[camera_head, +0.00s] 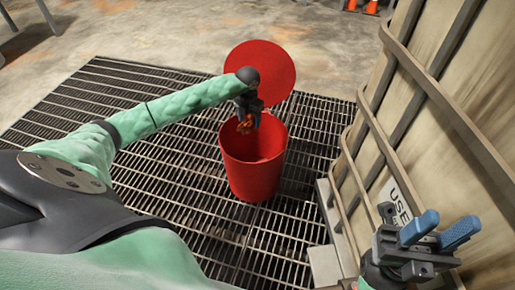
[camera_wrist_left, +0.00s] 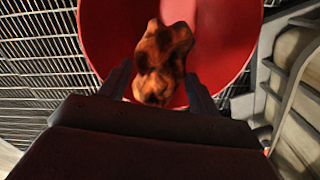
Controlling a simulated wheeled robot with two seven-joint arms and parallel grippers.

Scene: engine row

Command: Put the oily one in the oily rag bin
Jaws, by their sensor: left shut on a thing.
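A red bin (camera_head: 254,165) stands on the floor grating with its round red lid (camera_head: 262,68) tilted up behind the opening. My left gripper (camera_head: 247,117) is over the bin's mouth, shut on a crumpled orange-brown, dark-stained rag (camera_head: 245,125). In the left wrist view the rag (camera_wrist_left: 163,62) hangs between the two fingers (camera_wrist_left: 160,92), with the red bin (camera_wrist_left: 228,40) around and below it. My right gripper (camera_head: 440,232) has blue fingertips, spread apart and empty, at the lower right, away from the bin.
A large beige tank (camera_head: 445,110) in a metal bar cage stands close on the right, with a sign partly reading "USE". Metal grating (camera_head: 120,95) covers the floor around the bin. Orange cones (camera_head: 371,6) stand far back on concrete.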

